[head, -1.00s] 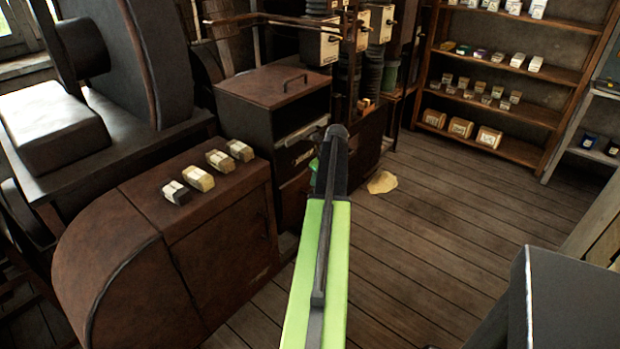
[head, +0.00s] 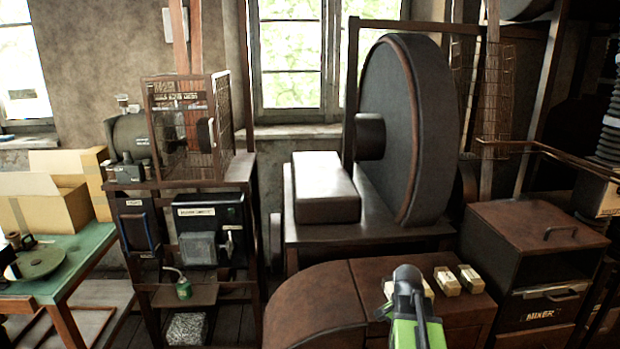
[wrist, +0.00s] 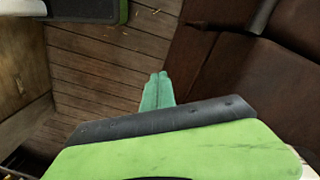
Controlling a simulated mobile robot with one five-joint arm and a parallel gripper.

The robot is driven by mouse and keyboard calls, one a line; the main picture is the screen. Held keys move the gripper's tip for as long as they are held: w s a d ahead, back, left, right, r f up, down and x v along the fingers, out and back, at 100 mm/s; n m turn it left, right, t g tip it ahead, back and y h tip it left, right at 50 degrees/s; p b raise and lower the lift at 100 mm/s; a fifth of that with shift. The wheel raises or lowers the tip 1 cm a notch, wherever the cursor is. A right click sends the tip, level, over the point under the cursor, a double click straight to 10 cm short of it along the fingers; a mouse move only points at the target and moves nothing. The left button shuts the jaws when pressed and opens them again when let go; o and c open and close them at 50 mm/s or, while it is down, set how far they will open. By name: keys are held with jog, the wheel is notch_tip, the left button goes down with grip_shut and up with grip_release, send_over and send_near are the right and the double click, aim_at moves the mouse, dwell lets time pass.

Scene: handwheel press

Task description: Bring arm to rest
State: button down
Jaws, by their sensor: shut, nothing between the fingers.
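My gripper (wrist: 158,92) shows in the wrist view as two teal fingers pressed together, with nothing between them. It points out over the plank floor (wrist: 110,62), beside a brown leather-like or rusty surface (wrist: 215,75) on the right, and I see no contact. In the head view my green arm with its dark rounded joint stands at the bottom, right of centre, in front of the brown rounded cabinet (head: 320,305). The fingers cannot be made out in the head view.
A large dark wheel (head: 425,130) stands behind the cabinet. Small blocks (head: 447,281) lie on the cabinet top, partly behind my arm. A box labelled mixer (head: 530,240) is at right. A caged machine (head: 185,130) and a green table (head: 70,250) with cartons are at left.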

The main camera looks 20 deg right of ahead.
jog(key=w+a+n, duration=0.3)
jog(key=a+n, duration=1.1)
jog(key=a, duration=1.3)
jog(key=shift+w+a, duration=0.15)
jog(key=shift+a, duration=0.1)
